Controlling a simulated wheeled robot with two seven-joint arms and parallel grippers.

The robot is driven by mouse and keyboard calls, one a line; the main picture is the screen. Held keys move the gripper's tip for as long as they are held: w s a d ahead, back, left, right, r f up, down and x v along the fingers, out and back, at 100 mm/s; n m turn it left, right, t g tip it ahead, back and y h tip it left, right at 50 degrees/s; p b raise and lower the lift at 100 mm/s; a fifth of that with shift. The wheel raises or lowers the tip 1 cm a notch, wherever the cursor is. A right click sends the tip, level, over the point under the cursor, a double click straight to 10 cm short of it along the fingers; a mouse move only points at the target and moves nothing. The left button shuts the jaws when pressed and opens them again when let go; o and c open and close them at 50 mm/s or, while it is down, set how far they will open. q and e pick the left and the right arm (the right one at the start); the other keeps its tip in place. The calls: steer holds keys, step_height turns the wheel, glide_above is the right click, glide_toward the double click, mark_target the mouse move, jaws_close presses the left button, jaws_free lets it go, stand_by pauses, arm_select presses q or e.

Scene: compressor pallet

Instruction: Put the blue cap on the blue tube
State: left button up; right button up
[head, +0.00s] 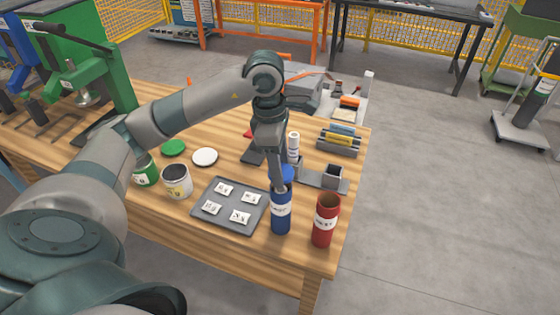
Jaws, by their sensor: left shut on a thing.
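The blue tube (281,214) stands upright near the front right edge of the wooden table, with a white label band around it. My left gripper (281,182) is directly over the tube's top, pointing down. It is shut on the blue cap (288,173), which shows partly behind the fingers at the tube's mouth. The fingers hide part of the cap and the tube's rim, so I cannot tell whether cap and tube touch. My right gripper is not in view.
A red tube (325,221) stands open just right of the blue one. A grey tray (229,222) with several labelled packets lies to the left. A white tube (293,148) and a grey holder (331,177) stand behind. Cans (177,182) and lids (205,157) are further left.

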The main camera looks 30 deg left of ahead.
arm_select(q)
steer(key=shift+f, duration=0.55)
steer(key=shift+f+b, duration=0.8)
steer(key=shift+b, duration=0.3)
steer(key=shift+b, duration=0.35)
steer(key=shift+f+b, duration=0.4)
steer(key=shift+b, duration=0.6)
stand_by(1.8)
